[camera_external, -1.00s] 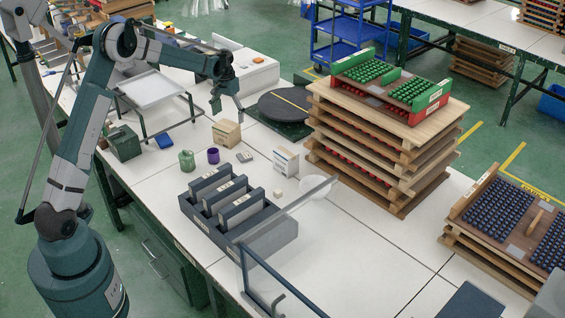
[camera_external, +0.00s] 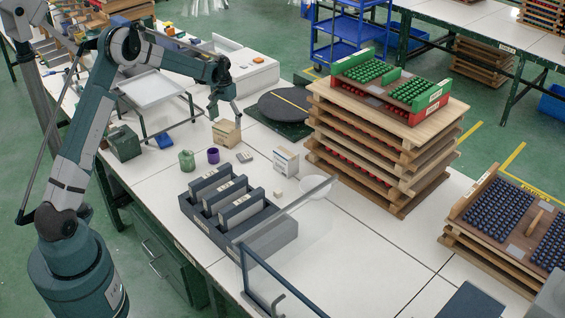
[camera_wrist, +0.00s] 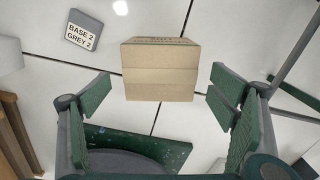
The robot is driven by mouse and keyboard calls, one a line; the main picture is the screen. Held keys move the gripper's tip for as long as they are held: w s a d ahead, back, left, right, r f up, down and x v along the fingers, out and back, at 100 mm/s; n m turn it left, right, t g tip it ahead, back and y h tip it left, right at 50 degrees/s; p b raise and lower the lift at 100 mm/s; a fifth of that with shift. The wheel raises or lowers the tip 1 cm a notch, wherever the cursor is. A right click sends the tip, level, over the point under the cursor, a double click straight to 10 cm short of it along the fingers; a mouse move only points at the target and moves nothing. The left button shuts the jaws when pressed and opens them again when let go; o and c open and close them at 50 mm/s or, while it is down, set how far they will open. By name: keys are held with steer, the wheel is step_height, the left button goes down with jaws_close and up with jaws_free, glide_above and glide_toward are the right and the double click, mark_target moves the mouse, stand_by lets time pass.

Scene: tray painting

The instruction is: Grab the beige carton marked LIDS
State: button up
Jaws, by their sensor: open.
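The beige carton (camera_external: 227,132) stands on the white table, just in front of the round dark turntable. In the wrist view the carton (camera_wrist: 160,68) lies ahead between the finger pads, with lettering along its far edge that is too small to read surely. My gripper (camera_external: 225,112) is above the carton, pointing down, its fingertips near the carton's top. In the wrist view my gripper (camera_wrist: 160,100) is open, with green pads on both sides and a gap to the carton on each side. I cannot tell whether the fingertips are below the carton's top.
A round turntable (camera_external: 284,106) is close behind the carton. A grey block marked BASE 2 GREY 2 (camera_wrist: 84,30), a white box (camera_external: 286,160), a purple cup (camera_external: 213,155) and a green jar (camera_external: 187,160) stand nearby. A wire-legged tray (camera_external: 152,90) is at left.

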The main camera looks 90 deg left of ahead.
mark_target(226, 125)
steer(key=shift+f, duration=0.1)
steer(key=shift+s+d+f+b, duration=0.1)
steer(key=shift+f+b, duration=0.3)
steer(key=shift+f, duration=2.15)
steer(key=c, duration=1.2)
steer(key=shift+r, duration=0.15)
steer(key=shift+r+p, duration=0.6)
steer(key=shift+r, duration=4.25)
